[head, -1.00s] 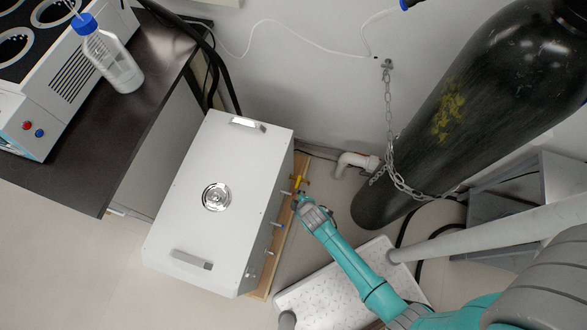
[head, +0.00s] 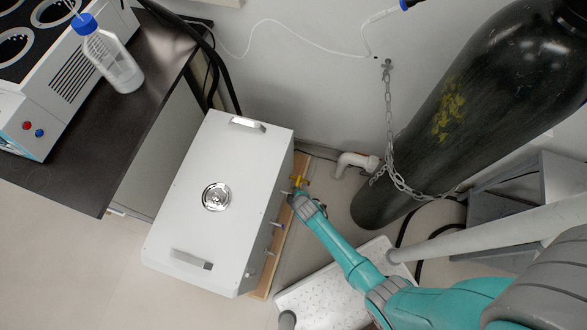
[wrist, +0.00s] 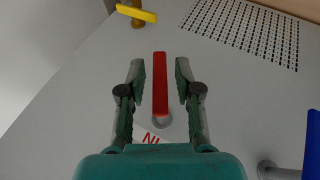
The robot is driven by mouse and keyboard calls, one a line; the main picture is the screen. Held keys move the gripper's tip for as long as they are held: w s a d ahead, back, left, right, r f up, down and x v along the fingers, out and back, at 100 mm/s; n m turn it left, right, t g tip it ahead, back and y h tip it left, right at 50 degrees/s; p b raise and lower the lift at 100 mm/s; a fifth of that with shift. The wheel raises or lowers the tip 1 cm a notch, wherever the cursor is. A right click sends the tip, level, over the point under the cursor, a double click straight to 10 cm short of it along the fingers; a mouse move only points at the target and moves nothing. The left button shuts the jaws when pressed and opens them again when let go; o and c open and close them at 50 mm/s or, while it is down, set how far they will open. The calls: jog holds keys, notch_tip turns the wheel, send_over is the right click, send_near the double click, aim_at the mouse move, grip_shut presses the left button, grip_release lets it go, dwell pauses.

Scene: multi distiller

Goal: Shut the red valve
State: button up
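The red valve (wrist: 160,88) shows in the wrist view as a long flat red handle, its length running up the picture from a round grey stem on a pale panel. My gripper (wrist: 160,68) is open, with one finger on each side of the handle and a visible gap on both sides. In the head view my gripper (head: 295,198) is at the right side of the white box (head: 190,235). The red handle cannot be made out there.
A yellow valve handle (wrist: 136,13) lies crosswise beyond my gripper, and a blue handle (wrist: 312,150) stands to the right. A pipe elbow (head: 352,162) and a chained dark gas cylinder (head: 450,130) are nearby. A white perforated step (head: 325,295) lies under my arm.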

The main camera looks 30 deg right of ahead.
grip_shut()
jog(key=shift+g, duration=0.3)
jog(key=shift+s+a+f+m+g+y, duration=0.1)
jog(key=shift+m+g+y, duration=0.05)
jog(key=shift+g+y, duration=0.3)
jog(key=shift+a+m+g+y, duration=0.15)
jog(key=shift+g+y, duration=0.2)
jog(key=shift+y, duration=0.2)
jog(key=shift+s+a+m+g+y, duration=0.1)
jog(key=shift+s+m+g+y, duration=0.05)
jog(key=shift+g+y, duration=0.3)
jog(key=shift+s+a+m+g+y, duration=0.1)
jog(key=shift+m+g+y, duration=0.05)
jog(key=shift+g+y, duration=0.3)
jog(key=shift+o, duration=1.7)
grip_release()
jog(key=shift+d, duration=0.1)
